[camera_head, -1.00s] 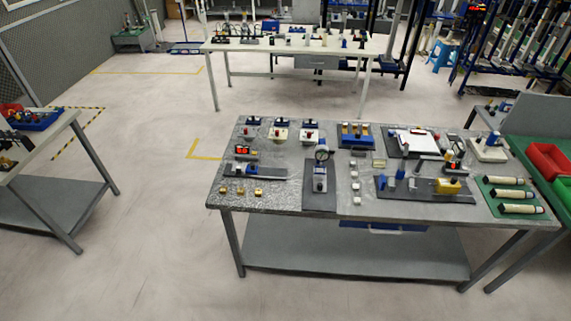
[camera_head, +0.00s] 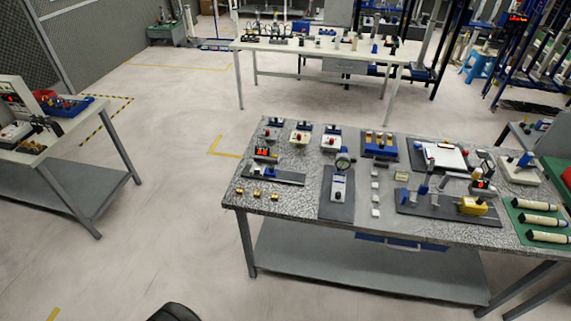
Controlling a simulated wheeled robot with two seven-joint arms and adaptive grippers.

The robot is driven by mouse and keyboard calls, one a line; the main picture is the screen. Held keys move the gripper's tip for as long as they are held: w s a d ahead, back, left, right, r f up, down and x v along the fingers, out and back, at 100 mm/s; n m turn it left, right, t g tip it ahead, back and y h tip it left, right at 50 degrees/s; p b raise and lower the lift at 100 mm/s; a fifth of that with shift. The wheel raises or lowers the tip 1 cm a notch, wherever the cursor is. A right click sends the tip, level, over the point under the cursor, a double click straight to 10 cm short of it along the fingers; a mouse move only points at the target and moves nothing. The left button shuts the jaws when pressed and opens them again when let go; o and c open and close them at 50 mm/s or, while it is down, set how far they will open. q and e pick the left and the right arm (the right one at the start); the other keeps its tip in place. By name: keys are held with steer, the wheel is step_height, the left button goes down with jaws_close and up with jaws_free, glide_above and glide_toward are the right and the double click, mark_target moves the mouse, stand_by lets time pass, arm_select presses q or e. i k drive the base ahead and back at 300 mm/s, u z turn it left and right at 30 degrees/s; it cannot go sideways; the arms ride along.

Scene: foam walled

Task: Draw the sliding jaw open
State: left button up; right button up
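The speckled grey worktable (camera_head: 300,208) stands ahead and to the right, with several small devices on it. A low blue fixture on a dark bar (camera_head: 274,176), with a red-lit display (camera_head: 265,152) behind it, lies at the table's left. A dark base plate (camera_head: 440,211) at the right carries blue and grey upright parts and a yellow block (camera_head: 473,206). Which of these has the sliding jaw is too small to tell, and so is whether any jaw is open. Neither gripper can be made out.
A dial gauge stand (camera_head: 339,183) stands mid-table. Small brass blocks (camera_head: 257,193) lie near the left front edge. Another bench (camera_head: 70,128) stands at the left, and a long white table (camera_head: 310,48) behind. The floor between is clear.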

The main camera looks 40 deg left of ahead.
mark_target(270, 171)
steer(key=i, duration=0.55)
steer(key=u, duration=2.4)
